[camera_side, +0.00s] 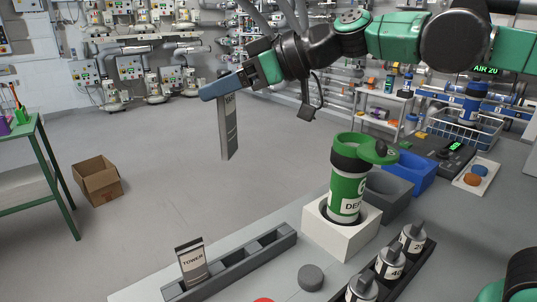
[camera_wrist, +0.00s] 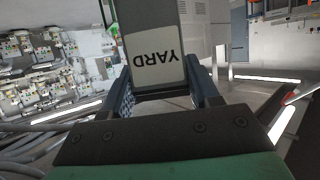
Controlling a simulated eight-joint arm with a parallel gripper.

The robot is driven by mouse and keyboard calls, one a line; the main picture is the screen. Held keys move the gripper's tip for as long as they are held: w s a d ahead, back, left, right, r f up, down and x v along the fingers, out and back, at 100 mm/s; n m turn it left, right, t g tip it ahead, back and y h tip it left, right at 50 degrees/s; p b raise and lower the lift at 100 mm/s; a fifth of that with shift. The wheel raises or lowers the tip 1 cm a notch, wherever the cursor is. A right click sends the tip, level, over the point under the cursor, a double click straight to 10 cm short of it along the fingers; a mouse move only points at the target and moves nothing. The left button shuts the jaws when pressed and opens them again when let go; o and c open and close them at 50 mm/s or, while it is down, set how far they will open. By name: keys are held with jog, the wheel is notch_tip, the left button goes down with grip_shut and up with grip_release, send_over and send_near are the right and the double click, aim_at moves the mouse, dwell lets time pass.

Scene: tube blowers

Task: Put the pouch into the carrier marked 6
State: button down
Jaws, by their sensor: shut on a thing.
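My gripper (camera_side: 212,91) is high over the left side of the bench, shut on a flat grey pouch (camera_side: 229,128) that hangs below its fingers. In the wrist view the pouch (camera_wrist: 155,20) shows a white label reading YARD, upside down, between the fingers. The green carrier (camera_side: 341,187) stands upright in a white block, to the right of and lower than my gripper. Its green lid is swung off to the right. Its white mark is cut off at the edge and looks like a 6; its label starts with DE.
A long grey rack (camera_side: 234,268) at the front holds a similar piece labelled TOWER (camera_side: 191,263); its other slots look empty. A dark rack at the right holds several numbered grey cylinders (camera_side: 390,265). Grey (camera_side: 388,193) and blue (camera_side: 408,172) bins stand behind the carrier. A dark disc (camera_side: 310,277) lies on the bench.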

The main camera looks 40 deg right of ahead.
jog(key=s+d+r+m+t+h, duration=0.1)
jog(key=s+d+r+m+h, duration=0.2)
jog(key=d, duration=0.8)
jog(key=s+d+r+m+t+h, duration=0.15)
jog(key=s+d+m+h, duration=0.35)
jog(key=d, duration=0.6)
jog(key=shift+h, duration=0.4)
jog(key=shift+w+f, duration=0.25)
jog(key=shift+f, duration=0.55)
jog(key=shift+w+f, duration=0.25)
jog(key=shift+f, duration=0.55)
jog(key=shift+w+f, duration=0.25)
jog(key=shift+f, duration=0.55)
jog(key=shift+f, duration=0.1)
notch_tip(320, 180, down, 7)
jog(key=shift+c, duration=0.7)
grip_release()
